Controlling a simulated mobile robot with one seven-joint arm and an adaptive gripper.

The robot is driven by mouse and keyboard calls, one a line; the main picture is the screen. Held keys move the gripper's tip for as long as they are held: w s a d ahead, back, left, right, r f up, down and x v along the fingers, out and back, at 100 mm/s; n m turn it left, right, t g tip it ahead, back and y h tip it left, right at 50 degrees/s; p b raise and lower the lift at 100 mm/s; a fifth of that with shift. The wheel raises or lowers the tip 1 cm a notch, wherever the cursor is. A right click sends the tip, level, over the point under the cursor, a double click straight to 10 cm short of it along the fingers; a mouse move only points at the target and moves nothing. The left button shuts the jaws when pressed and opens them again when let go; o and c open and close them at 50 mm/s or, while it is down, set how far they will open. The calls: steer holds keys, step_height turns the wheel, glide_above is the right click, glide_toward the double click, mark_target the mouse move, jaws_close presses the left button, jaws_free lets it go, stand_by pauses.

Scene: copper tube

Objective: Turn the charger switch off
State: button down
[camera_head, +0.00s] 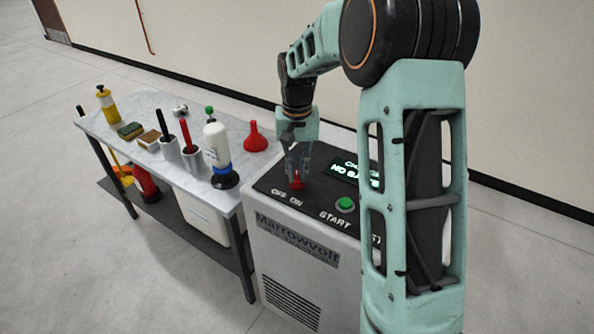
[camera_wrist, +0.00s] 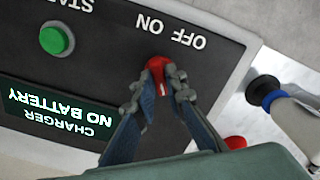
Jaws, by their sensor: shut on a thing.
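The charger (camera_head: 300,262) is a grey box with a black top panel, standing to the right of the table. Its red switch (camera_wrist: 157,66) sits by the OFF and ON labels; it also shows in the head view (camera_head: 297,184). My gripper (camera_wrist: 163,78) is over the panel, with its fingers closed on the red switch from above. The fingers hide part of the switch, and I cannot tell for sure which label it points to. A dark display (camera_wrist: 60,118) reads CHARGER NO BATTERY.
A green START button (camera_head: 345,204) is on the same panel, close to the switch. A marble-topped table (camera_head: 110,124) at the left holds a white bottle (camera_head: 216,145), a red funnel (camera_head: 254,136), a yellow bottle (camera_head: 106,104) and tool holders. A wall runs behind.

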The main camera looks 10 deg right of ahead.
mark_target(297, 175)
steer(key=n+p, duration=0.2)
steer(key=n, duration=0.3)
steer(key=shift+r+n, duration=0.1)
steer(key=shift+n, duration=0.3)
steer(key=n+p, duration=0.1)
steer(key=n, duration=0.4)
steer(key=shift+w+n+p, duration=0.1)
steer(key=shift+n+p, duration=0.2)
steer(key=c, duration=2)
jaws_free()
steer(key=shift+o, duration=0.2)
step_height(297, 175, up, 12)
